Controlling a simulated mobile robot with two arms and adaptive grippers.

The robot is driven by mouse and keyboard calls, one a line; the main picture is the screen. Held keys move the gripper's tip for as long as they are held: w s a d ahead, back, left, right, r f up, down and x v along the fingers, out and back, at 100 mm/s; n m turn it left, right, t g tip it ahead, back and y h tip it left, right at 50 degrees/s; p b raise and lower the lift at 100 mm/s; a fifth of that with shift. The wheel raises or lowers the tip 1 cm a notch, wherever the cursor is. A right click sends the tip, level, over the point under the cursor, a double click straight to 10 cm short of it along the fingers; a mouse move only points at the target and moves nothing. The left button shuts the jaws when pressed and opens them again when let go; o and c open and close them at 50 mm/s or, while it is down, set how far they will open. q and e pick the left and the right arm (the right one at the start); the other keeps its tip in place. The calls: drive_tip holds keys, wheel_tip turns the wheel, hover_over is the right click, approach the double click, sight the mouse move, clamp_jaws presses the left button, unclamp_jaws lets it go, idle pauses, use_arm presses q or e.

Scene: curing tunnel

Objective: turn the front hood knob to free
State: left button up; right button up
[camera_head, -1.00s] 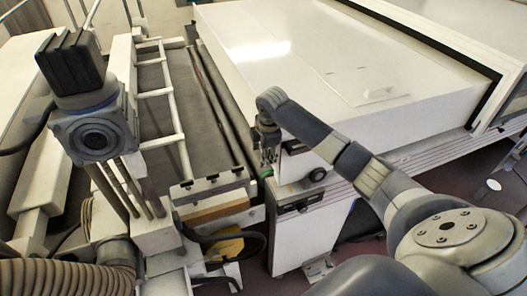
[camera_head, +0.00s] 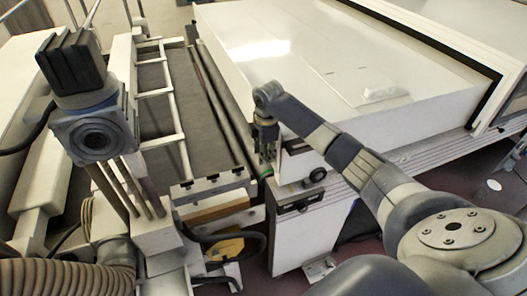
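The white hood (camera_head: 340,62) is a long, low box with a glossy top. A round black knob (camera_head: 318,174) sits on its front face near the lower edge, and I cannot tell its turn position. My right gripper (camera_head: 268,156) points down at the hood's near left corner, left of this knob and apart from it. Its fingers are small and dark, and I cannot tell whether they are open or shut. They hide part of the corner. My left gripper is not in view.
A conveyor bed with a white ladder-like frame (camera_head: 173,110) lies left of the hood. A blue-grey machine head (camera_head: 92,135) stands at the left. A white cabinet (camera_head: 305,236) with a dark latch is below the hood's front. A yellow part (camera_head: 226,247) lies low beside black hoses.

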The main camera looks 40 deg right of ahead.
drive_tip(key=o, duration=0.3)
drive_tip(key=r, duration=0.4)
drive_tip(key=s+r, duration=0.1)
drive_tip(key=r, duration=0.7)
drive_tip(key=shift+s+a, duration=0.2)
drive_tip(key=shift+s, duration=0.1)
drive_tip(key=shift+f, duration=0.15)
